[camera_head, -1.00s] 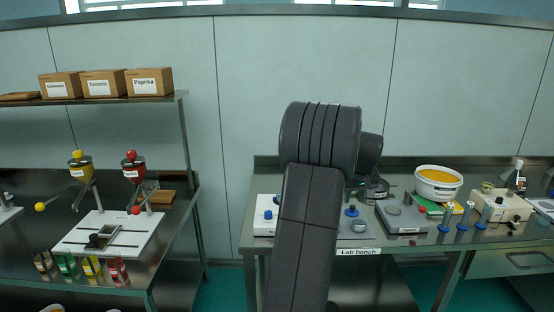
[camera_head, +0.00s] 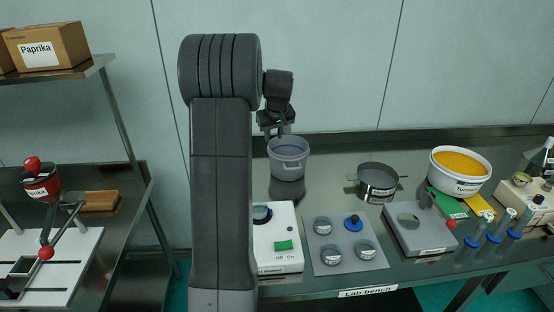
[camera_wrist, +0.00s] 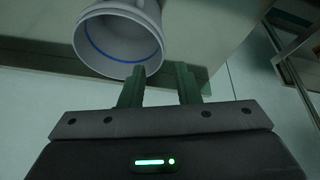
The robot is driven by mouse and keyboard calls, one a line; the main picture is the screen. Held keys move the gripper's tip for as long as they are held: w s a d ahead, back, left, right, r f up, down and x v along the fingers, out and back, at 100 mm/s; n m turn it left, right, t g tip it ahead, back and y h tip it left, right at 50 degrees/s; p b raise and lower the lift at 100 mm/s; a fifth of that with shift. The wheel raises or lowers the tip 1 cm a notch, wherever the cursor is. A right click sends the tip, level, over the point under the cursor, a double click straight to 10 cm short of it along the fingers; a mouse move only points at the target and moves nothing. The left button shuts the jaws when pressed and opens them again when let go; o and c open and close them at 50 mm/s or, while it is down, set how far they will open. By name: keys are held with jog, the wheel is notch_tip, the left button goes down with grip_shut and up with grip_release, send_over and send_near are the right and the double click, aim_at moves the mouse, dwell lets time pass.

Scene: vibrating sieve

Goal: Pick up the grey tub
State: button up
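The grey tub (camera_head: 288,160) stands upright at the back left of the lab bench in the head view, its open top showing. In the wrist view the tub (camera_wrist: 118,40) is at the upper left, with a blue line round its inside. My gripper (camera_head: 280,132) is at the tub's far rim in the head view. In the wrist view its two fingers (camera_wrist: 160,75) are apart with a gap between them. The left finger overlaps the tub's rim and the right finger is just beside it. I cannot tell whether either touches.
A white shaker box (camera_head: 278,240), a grey plate of weights (camera_head: 322,258), a sieve pan (camera_head: 377,183) and a scale (camera_head: 420,240) stand on the bench (camera_head: 330,160). A white tub of yellow powder (camera_head: 447,178) is at right. A shelf (camera_head: 85,68) is at left.

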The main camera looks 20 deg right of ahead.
aim_at(270, 152)
jog(key=p+x, duration=0.2)
jog(key=x, duration=0.6)
jog(key=shift+w, duration=0.15)
jog(key=shift+p+x, duration=0.7)
jog(key=shift+x, duration=1.45)
jog(key=shift+w+r, duration=0.1)
jog(key=shift+w, duration=0.05)
grip_shut()
